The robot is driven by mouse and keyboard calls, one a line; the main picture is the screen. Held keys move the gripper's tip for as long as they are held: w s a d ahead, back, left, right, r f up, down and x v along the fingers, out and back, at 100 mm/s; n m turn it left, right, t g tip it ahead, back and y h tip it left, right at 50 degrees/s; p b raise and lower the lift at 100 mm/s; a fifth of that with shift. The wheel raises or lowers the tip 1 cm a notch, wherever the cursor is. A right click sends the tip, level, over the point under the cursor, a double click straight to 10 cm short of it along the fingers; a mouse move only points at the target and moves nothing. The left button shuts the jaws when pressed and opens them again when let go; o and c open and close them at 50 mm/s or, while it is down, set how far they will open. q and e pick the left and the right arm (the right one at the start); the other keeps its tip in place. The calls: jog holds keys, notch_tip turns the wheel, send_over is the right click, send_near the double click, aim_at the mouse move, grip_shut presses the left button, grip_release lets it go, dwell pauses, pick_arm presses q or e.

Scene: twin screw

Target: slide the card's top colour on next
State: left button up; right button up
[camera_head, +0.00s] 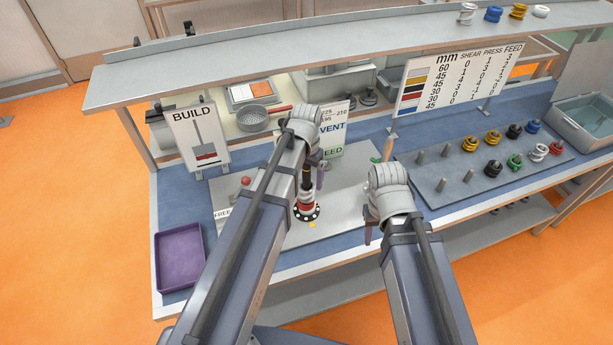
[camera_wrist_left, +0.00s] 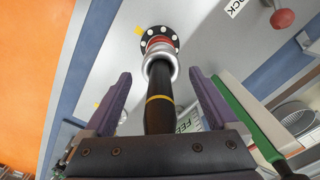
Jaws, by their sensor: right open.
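The BUILD card (camera_head: 195,135) stands at the back left; it shows a grey stem with red and dark bands low down, whose order is too small to tell. On the grey plate stands an upright black post with a yellow band (camera_wrist_left: 160,100). At its foot are a dotted black flange (camera_head: 306,212), a red ring and a pale ring (camera_wrist_left: 158,55). My left gripper (camera_wrist_left: 163,100) is open, its purple fingers on either side of the post, apart from it. My right gripper (camera_head: 371,228) is open and empty over the plate's right side. Coloured rings (camera_head: 515,131) sit on the peg board.
The grey peg board (camera_head: 445,190) at right has several bare pegs. A purple tray (camera_head: 180,257) is at the front left. A red knob (camera_head: 245,181) stands left of the post. A FEED sign (camera_head: 333,128) and shelf (camera_head: 330,48) lie behind; a grey bin (camera_head: 585,118) is far right.

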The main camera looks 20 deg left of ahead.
pick_arm(q)
jog(key=shift+o, duration=0.2)
notch_tip(320, 180, up, 8)
jog(key=p, duration=0.8)
jog(key=shift+f, duration=0.1)
